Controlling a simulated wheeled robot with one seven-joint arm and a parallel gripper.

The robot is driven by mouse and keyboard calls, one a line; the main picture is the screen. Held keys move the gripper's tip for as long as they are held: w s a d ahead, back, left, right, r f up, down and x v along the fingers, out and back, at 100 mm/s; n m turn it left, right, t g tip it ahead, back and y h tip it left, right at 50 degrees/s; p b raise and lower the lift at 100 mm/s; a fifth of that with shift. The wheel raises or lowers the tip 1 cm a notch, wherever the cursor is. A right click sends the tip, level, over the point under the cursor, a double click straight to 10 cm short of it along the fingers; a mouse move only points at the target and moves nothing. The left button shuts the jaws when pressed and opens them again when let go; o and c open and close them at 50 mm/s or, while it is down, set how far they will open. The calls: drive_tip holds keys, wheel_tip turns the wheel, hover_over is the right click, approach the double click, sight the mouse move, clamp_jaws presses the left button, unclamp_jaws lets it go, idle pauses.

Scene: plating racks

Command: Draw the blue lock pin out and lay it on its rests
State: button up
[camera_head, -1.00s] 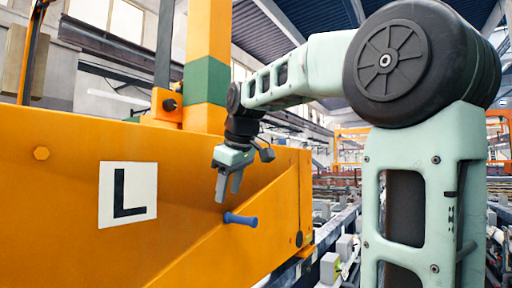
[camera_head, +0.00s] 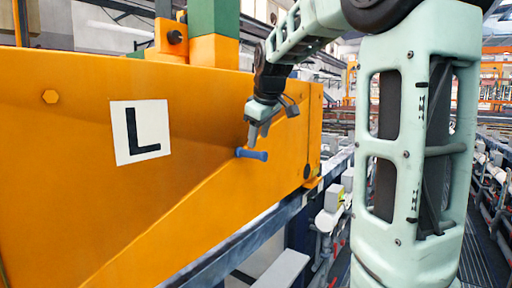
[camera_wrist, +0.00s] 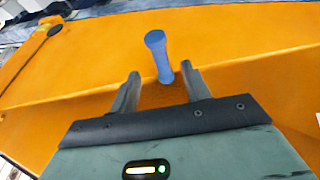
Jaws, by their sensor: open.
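The blue lock pin (camera_head: 252,154) sticks out of the face of the orange beam (camera_head: 70,190), to the right of the white L plate. My gripper (camera_head: 258,134) is just above the pin, with its fingers pointing down toward it. In the wrist view the pin (camera_wrist: 159,56) stands out from the orange surface just beyond and between the two open fingertips (camera_wrist: 160,73). Its wider end points up in that picture. I cannot make out the rests in these frames.
The white L plate (camera_head: 140,132) is on the beam's face. A green and orange post (camera_head: 213,38) rises behind the beam's top edge. A dark rail (camera_head: 225,260) runs below the beam, with a grey step (camera_head: 275,272) near it. Pipes and racks stand at the right.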

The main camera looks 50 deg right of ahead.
sight(257, 152)
drive_tip(key=shift+p+x, duration=0.55)
drive_tip(key=shift+x, duration=2.45)
clamp_jaws()
drive_tip(key=shift+s, duration=0.15)
drive_tip(key=s+d+b, duration=0.1)
drive_tip(key=s+b, duration=0.2)
drive_tip(key=s, duration=1.1)
drive_tip(key=shift+s, duration=0.35)
drive_tip(key=shift+d, duration=0.1)
unclamp_jaws()
drive_tip(key=shift+f, duration=0.1)
